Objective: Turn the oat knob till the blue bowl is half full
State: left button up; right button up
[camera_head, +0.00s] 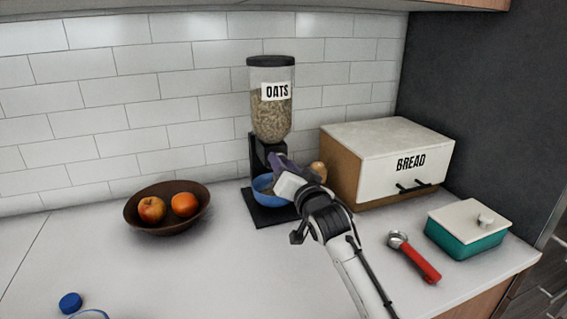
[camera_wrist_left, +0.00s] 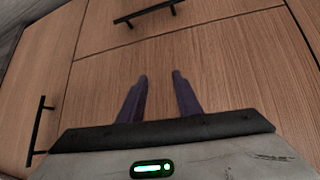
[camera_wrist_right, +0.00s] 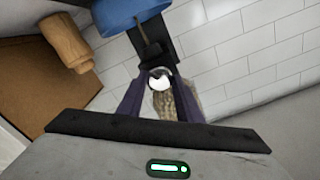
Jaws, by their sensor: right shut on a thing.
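The oat dispenser (camera_head: 271,108) stands upright against the tiled wall, its clear hopper labelled OATS and holding oats. The blue bowl (camera_head: 262,185) sits on its black base under the outlet; my right gripper partly hides it, and I cannot tell how full it is. In the right wrist view the bowl (camera_wrist_right: 128,12) shows at the top edge. My right gripper (camera_wrist_right: 160,76) is shut on the oat knob (camera_wrist_right: 159,83), of which a round white part shows between the fingers. My left gripper (camera_wrist_left: 160,77) is open and empty before wooden cabinet fronts, outside the head view.
A brown bowl (camera_head: 150,230) with fruit stands left of the dispenser. The bread box (camera_head: 385,140) stands to the right, with a wooden item (camera_wrist_right: 67,42) beside it. A red-handled tool (camera_head: 420,264) and a teal container (camera_head: 463,240) lie front right. A blue cap (camera_head: 70,302) lies front left.

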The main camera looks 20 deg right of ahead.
jog(key=m+p, duration=0.1)
jog(key=m, duration=0.4)
jog(key=shift+m, duration=0.4)
dwell(0.4)
jog(key=o, duration=1)
jog(key=shift+o, duration=0.2)
jog(key=shift+s, duration=0.1)
